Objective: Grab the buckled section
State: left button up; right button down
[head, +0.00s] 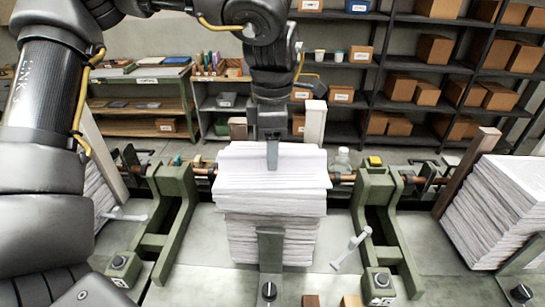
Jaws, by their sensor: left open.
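A tall stack of white paper sections (270,240) stands at the centre, held between green metal supports. Its upper part (272,195) sticks out unevenly past the lower part; I cannot tell exactly which section is buckled. My left gripper (272,158) comes down from above, pointing downward, at the top of the stack near its back middle. It is open, but the fingers line up in this view, so I cannot tell whether paper lies between them. My right gripper is not in view.
Green supports (173,190) and (388,220) flank the stack, with a copper-coloured rod (342,178) behind. Another paper stack (500,212) leans at the right. A grey upright plate (270,262) stands in front. Shelves with brown boxes (435,50) are at the back.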

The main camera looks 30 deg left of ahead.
pick_arm(q)
jog(key=shift+f, duration=0.25)
jog(key=shift+d, duration=0.15)
jog(key=c, duration=0.4)
grip_shut()
jog(key=shift+r+b, duration=0.45)
jog(key=s+d+r+b, duration=0.3)
jog(key=s+d+r, duration=0.6)
jog(key=r, duration=0.3)
jog(key=shift+s+d, duration=0.3)
jog(key=shift+s, duration=0.45)
